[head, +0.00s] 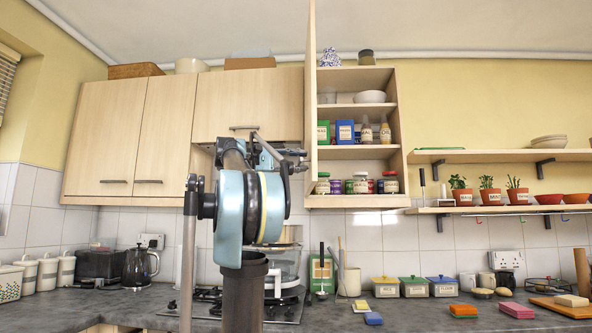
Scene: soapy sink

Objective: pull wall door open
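The wall cabinet on the right (402,125) has its pale wood door (310,80) standing open. The door is seen nearly edge-on at the cabinet's left side and points out toward me. Its top runs out of the picture. My gripper (298,158) is at the end of my blue and black arm, close to the lower part of this door. It looks small and dark here, and the arm partly hides it. I cannot tell whether its fingers touch the door or how far apart they are. The door's handle is not visible.
Shut wall doors (130,140) and a shut upper door (245,103) are on the left. The open cabinet holds jars, boxes and bowls. Shelves with potted plants (490,193) are to the right. Below, a worktop (400,315) carries tins, sponges and a hob (205,300).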

